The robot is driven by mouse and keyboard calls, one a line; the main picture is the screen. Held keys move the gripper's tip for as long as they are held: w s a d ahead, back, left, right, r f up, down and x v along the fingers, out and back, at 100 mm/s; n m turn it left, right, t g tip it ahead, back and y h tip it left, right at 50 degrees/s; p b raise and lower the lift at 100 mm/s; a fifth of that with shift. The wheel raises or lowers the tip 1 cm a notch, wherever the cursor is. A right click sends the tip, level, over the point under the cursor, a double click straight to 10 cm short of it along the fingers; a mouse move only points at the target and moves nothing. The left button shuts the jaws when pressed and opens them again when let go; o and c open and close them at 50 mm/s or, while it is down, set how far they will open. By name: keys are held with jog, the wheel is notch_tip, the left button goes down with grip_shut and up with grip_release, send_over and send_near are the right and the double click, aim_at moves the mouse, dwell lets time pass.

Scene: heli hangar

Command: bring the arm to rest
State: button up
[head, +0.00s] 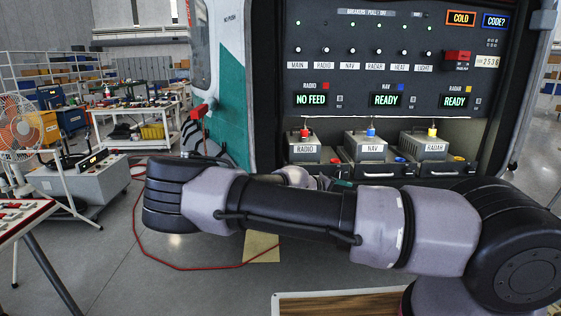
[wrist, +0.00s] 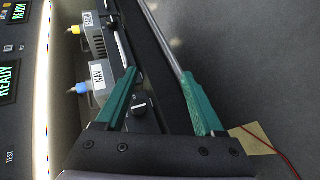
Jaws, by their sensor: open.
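My arm (head: 290,208) stretches across the head view from the right edge to the left, bent, in front of the helicopter's open bay. My gripper is mostly hidden behind the arm in the head view; only a bit of green shows there. In the wrist view my gripper (wrist: 160,76) is open, with its two green fingers apart and nothing between them but a dark edge of the bay and a black knob (wrist: 141,104). The NAV unit (wrist: 98,80) and the RADAR unit (wrist: 92,38) sit left of the fingers, apart from them.
The breaker panel (head: 375,52) shows NO FEED for RADIO and READY for NAV and RADAR. The RADIO unit (head: 305,147) sits at the bay's left. A fan (head: 18,128), grey cart (head: 85,180) and workbench (head: 140,118) stand left. A red cable (head: 160,262) crosses open floor.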

jog(key=s+m+g+y, duration=0.7)
jog(key=s, duration=0.3)
jog(key=s+a+r+m+t+y, duration=0.1)
jog(key=s+r+y, duration=0.25)
jog(key=r, duration=0.75)
jog(key=s+r+m+t+y, duration=0.1)
jog(key=s+r+t+y, duration=0.2)
jog(key=r, duration=0.8)
jog(key=s+d+r+t, duration=0.1)
jog(key=s+r+t, duration=0.2)
jog(key=s+r, duration=0.8)
notch_tip(320, 180, up, 3)
jog(key=shift+s+d+f, duration=0.2)
jog(key=shift+s+d, duration=0.1)
jog(key=shift+s, duration=0.05)
